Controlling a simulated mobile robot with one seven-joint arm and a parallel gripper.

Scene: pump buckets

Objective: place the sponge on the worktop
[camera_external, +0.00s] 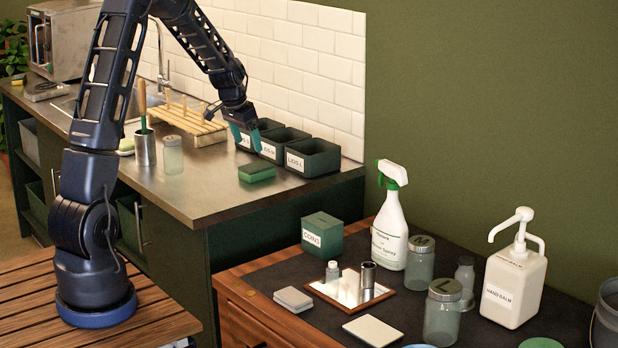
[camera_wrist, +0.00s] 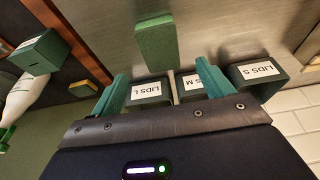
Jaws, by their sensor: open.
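The green sponge (camera_external: 257,173) with a dark top lies flat on the steel worktop (camera_external: 205,195), near its right end. It also shows in the wrist view (camera_wrist: 155,40), beyond my fingertips. My gripper (camera_external: 247,139) is open and empty, with teal fingers pointing down, above and behind the sponge and in front of the lid bins. The fingers also show in the wrist view (camera_wrist: 160,85), spread apart with a clear gap to the sponge.
Dark bins labelled for lids (camera_external: 313,158) stand along the tiled wall. A wooden rack (camera_external: 190,123), a glass jar (camera_external: 173,155) and a steel cup (camera_external: 145,149) stand left of the sponge. The worktop's front right part is clear. A lower desk (camera_external: 275,260) holds bottles and a coins box (camera_external: 322,234).

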